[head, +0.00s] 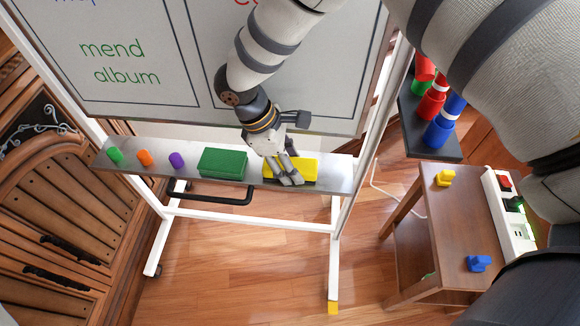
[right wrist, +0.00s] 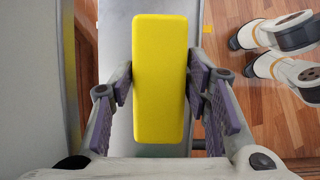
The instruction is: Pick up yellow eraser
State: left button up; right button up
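The yellow eraser (head: 305,167) lies on the right part of the whiteboard's metal tray (head: 222,188). My right gripper (head: 287,176) is over it, with its fingers down at the eraser. In the right wrist view the yellow eraser (right wrist: 160,75) stands lengthwise between the two fingers of my right gripper (right wrist: 160,88). The fingers are spread, with a narrow gap at the left pad; the right pad is very close to the eraser's side. My left gripper cannot be made out.
The whiteboard (head: 150,90) rises behind. A wooden side table (head: 455,215) with small items stands at right, below a dark shelf (head: 430,148) with coloured cups.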

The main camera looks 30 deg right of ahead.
aim_at(298, 165)
jog(key=c, duration=0.6)
jog(key=shift+r, duration=0.3)
notch_tip(298, 165, up, 3)
jog(key=shift+r+p, duration=0.1)
jog(key=shift+p, duration=0.2)
pick_arm(q)
jog(key=w+r+t+p, duration=0.1)
jog(key=w+r+p, duration=0.2)
jog(key=w+r, duration=0.1)
jog(key=shift+r+t+p, duration=0.3)
jog(key=shift+r+p, duration=0.1)
jog(key=shift+r, duration=0.05)
pick_arm(e)
jog(key=s+d+r, duration=0.3)
jog(key=s+r, duration=0.6)
jog(key=s, duration=0.4)
jog(key=shift+s+r, duration=0.35)
jog(key=shift+s, duration=0.05)
pick_arm(q)
jog(key=shift+w, duration=0.1)
